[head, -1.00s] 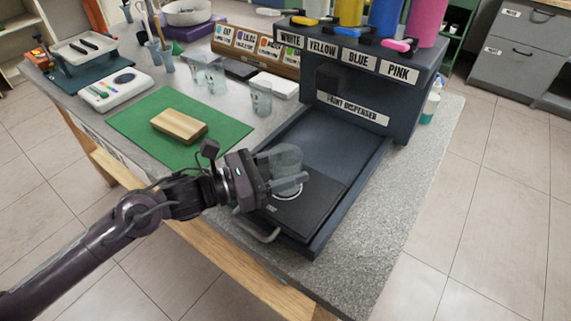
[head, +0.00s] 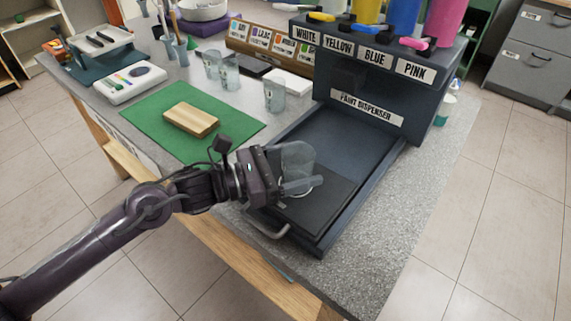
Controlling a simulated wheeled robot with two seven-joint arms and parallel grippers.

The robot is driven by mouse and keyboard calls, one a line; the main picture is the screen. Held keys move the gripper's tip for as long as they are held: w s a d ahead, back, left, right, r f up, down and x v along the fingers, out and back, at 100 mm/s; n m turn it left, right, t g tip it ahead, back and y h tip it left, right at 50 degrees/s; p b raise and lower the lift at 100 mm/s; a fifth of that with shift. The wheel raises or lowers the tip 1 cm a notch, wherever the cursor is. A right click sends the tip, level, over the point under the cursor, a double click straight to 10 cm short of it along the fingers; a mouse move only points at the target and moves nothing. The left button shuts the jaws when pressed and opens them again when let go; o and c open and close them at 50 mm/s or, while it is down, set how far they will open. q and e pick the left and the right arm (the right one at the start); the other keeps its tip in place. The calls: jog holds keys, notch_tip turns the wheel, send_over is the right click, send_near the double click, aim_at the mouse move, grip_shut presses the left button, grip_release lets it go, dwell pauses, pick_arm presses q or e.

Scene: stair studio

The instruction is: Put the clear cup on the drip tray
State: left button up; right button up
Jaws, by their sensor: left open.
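The clear cup (head: 298,158) stands about upright at the front of the paint dispenser, over the white ring on the dark drip tray (head: 325,205). It appears to rest on the tray, though its base is partly hidden by a finger. My left gripper (head: 296,178) is open at the cup's left side, with one finger reaching across in front of its lower part. The other finger is hard to make out, and I cannot tell whether either touches the cup. My right gripper is not in view.
The paint dispenser (head: 345,90) rises behind the tray, and a metal handle (head: 268,229) sticks out in front. Several other clear cups (head: 274,95) stand behind the green mat (head: 150,112), which holds a wooden block (head: 191,119).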

pick_arm(q)
jog(key=shift+r, duration=0.2)
jog(key=shift+s+a+f, duration=0.1)
jog(key=shift+a+f, duration=0.1)
jog(key=shift+a, duration=0.2)
jog(key=b+v, duration=0.1)
jog(key=v, duration=0.9)
jog(key=shift+a, duration=0.1)
jog(key=shift+s+a, duration=0.2)
jog(key=shift+a, duration=0.2)
jog(key=shift+r, duration=0.1)
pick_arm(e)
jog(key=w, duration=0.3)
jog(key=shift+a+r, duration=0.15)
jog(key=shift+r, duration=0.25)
